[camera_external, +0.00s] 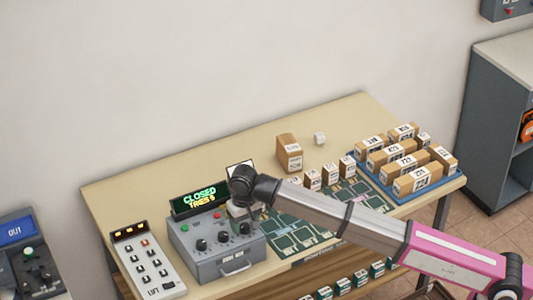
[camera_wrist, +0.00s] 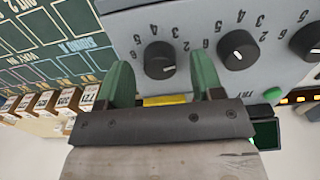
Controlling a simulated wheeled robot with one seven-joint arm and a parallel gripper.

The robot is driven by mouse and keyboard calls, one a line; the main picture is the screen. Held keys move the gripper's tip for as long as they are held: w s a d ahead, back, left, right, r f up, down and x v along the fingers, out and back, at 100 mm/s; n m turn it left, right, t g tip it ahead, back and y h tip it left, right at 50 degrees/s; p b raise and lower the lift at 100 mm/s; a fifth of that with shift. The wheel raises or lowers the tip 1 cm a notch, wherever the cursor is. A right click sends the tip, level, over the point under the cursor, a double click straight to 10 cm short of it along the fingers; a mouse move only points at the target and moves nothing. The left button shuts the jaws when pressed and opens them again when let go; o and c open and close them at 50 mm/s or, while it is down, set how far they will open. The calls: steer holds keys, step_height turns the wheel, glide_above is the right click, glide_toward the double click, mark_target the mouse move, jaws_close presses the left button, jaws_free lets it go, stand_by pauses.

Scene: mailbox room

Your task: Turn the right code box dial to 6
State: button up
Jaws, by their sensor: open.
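The grey code box (camera_external: 210,262) stands on the table with a row of black dials on its sloping face. Its right dial (camera_external: 245,228) also shows in the wrist view (camera_wrist: 159,59), with printed digits around it and a short white mark. I cannot read its setting surely. My gripper (camera_external: 240,209) is over the right end of the box. In the wrist view its two green fingers (camera_wrist: 160,66) are open, one on each side of the right dial. I cannot tell whether they touch it. The middle dial (camera_external: 222,238) and left dial (camera_external: 201,245) are clear of the fingers.
A display (camera_external: 200,198) behind the box reads CLOSED with a tries line. A lift keypad (camera_external: 150,264) stands left. A green mat (camera_external: 283,236), small boxes (camera_external: 312,180) and a blue tray (camera_external: 405,198) of parcels lie right. The back left table is bare.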

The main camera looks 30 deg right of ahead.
steer(key=shift+f, duration=0.5)
steer(key=c, duration=0.9)
steer(key=shift+c, duration=0.2)
